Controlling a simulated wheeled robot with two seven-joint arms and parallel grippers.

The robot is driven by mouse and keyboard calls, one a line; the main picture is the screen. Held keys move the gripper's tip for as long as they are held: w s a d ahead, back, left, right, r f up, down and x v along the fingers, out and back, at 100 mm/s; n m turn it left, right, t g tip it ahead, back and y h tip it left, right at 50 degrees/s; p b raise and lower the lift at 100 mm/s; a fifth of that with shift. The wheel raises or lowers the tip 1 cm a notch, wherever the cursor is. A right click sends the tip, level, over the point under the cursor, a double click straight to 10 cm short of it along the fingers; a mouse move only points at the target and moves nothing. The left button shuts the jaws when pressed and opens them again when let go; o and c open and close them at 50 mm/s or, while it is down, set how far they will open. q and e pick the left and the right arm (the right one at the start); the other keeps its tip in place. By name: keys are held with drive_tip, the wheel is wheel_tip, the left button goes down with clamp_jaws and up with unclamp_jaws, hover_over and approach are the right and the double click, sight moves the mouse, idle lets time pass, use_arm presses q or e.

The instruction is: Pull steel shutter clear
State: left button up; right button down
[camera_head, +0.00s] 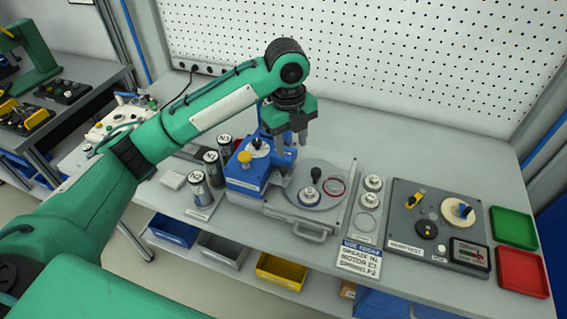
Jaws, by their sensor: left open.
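A grey steel plate fixture (335,178) lies on the bench near the middle, with a round disc and a black-knobbed part on it. A steel strip with a loop handle (300,231) runs along its front edge; I take this to be the shutter, but cannot be sure. My left gripper (291,139) points down above the back of a blue block (245,183), which adjoins the fixture's left side. It is open, with nothing seen between its fingers, and is apart from the handle. My right gripper is not in view.
Several dark cylinders marked N (212,168) stand left of the blue block. A label card (359,258), a grey test panel (405,225), a green tray (513,228) and a red tray (522,270) lie to the right.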

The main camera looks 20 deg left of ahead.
sight(283, 168)
use_arm(q)
wheel_tip(283, 168, up, 4)
drive_tip(key=a+m, duration=0.1)
drive_tip(key=a, duration=0.1)
drive_tip(key=shift+y, duration=0.3)
drive_tip(key=f+p, duration=0.1)
drive_tip(key=f, duration=0.8)
drive_tip(key=w+f+p, duration=0.1)
drive_tip(key=f, duration=0.3)
drive_tip(key=shift+a+f+p, duration=0.1)
drive_tip(key=shift+f+p, duration=0.2)
drive_tip(key=shift+f, duration=0.05)
clamp_jaws()
